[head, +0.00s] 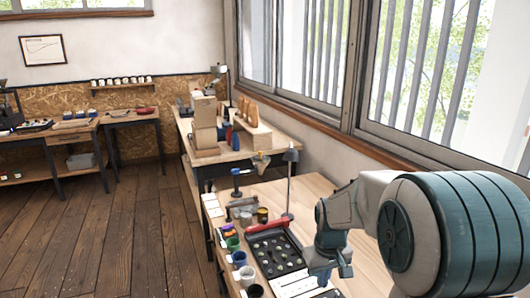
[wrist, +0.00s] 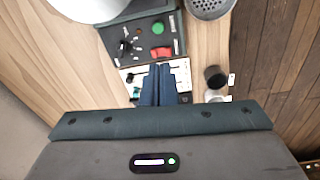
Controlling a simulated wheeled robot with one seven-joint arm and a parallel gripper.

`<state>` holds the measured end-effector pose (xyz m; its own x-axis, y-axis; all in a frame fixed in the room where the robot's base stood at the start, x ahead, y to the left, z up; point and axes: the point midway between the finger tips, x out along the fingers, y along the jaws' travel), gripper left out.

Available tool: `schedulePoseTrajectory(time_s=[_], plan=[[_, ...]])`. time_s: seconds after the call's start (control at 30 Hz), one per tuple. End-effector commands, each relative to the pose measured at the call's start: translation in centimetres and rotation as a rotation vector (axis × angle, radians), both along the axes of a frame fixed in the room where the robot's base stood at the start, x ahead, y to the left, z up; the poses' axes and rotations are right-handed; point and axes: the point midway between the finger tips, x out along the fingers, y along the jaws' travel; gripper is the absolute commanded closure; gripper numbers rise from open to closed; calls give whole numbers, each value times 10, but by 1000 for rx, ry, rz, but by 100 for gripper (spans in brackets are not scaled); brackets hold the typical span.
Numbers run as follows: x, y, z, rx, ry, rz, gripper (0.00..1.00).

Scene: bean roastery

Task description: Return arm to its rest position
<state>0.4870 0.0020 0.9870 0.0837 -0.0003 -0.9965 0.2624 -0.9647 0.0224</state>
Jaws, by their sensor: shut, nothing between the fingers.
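My gripper (head: 332,277) is at the lower right of the head view, above the workbench (head: 313,191), near a dark tray and a white panel. In the wrist view, the two blue fingers of my gripper (wrist: 158,72) are together with nothing between them. My arm reaches in from the right edge of the head view and is bent down toward the bench. It hides part of the bench's right side.
The wrist view shows a control box with a green button (wrist: 158,27) and a black cup (wrist: 215,77). Windows line the right.

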Motion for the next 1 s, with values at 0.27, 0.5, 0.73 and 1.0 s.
schedulePoseTrajectory(time_s=[0.27, 0.5, 0.73, 1.0], plan=[[-65, 0, 48, 10, -64, -88, 100], [-123, 0, 70, 23, -114, -164, 100], [-172, 0, 76, 38, -156, -230, 100], [-196, -2, 75, 46, -175, -264, 100]])
